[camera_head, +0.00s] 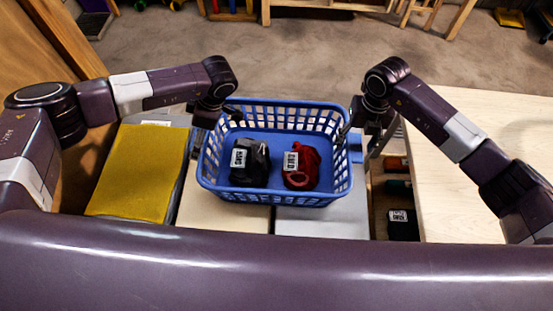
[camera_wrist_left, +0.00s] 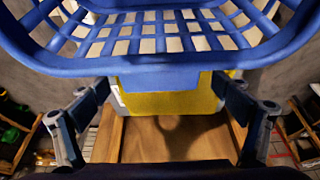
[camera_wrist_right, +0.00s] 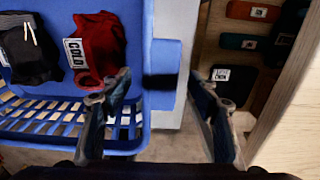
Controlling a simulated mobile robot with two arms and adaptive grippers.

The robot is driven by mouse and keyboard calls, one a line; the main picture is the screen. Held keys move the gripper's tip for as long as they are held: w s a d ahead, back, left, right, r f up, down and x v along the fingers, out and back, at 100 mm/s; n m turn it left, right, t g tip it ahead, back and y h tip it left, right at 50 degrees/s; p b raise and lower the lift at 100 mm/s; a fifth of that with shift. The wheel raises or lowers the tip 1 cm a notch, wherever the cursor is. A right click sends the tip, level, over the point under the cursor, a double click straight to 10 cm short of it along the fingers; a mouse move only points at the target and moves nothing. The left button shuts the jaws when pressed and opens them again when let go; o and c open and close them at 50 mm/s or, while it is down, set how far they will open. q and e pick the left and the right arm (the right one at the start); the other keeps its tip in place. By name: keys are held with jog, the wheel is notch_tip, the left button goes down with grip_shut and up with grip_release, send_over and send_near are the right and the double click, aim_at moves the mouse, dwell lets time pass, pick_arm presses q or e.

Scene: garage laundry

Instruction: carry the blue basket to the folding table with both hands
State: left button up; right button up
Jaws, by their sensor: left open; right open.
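The blue basket (camera_head: 270,193) stands upright across a cream surface and a grey surface. A black cloth bundle (camera_head: 258,170) and a red cloth bundle (camera_head: 306,165) with white labels lie in it. My left gripper (camera_head: 215,115) is at the basket's left end. In the left wrist view its open fingers (camera_wrist_left: 160,86) are on either side of a blue tab below the rim. My right gripper (camera_head: 352,128) is at the right end. In the right wrist view its open fingers (camera_wrist_right: 160,80) are on either side of the blue side tab (camera_wrist_right: 165,58). Contact cannot be told.
A pale wooden tabletop (camera_head: 475,130) is at the right; I cannot tell whether it is the folding table. Between it and the basket is a shelf with labelled dark items (camera_head: 402,224). A yellow cloth (camera_head: 140,170) lies at the left.

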pick_arm(q)
jog(key=shift+x, duration=1.1)
pick_arm(e)
jog(key=shift+f, duration=1.05)
pick_arm(q)
jog(key=c, duration=1.5)
pick_arm(e)
jog(key=c, duration=1.5)
pick_arm(q)
jog(key=shift+r, duration=0.1)
jog(key=shift+c, duration=1)
pick_arm(e)
jog(key=shift+r, duration=0.1)
grip_shut()
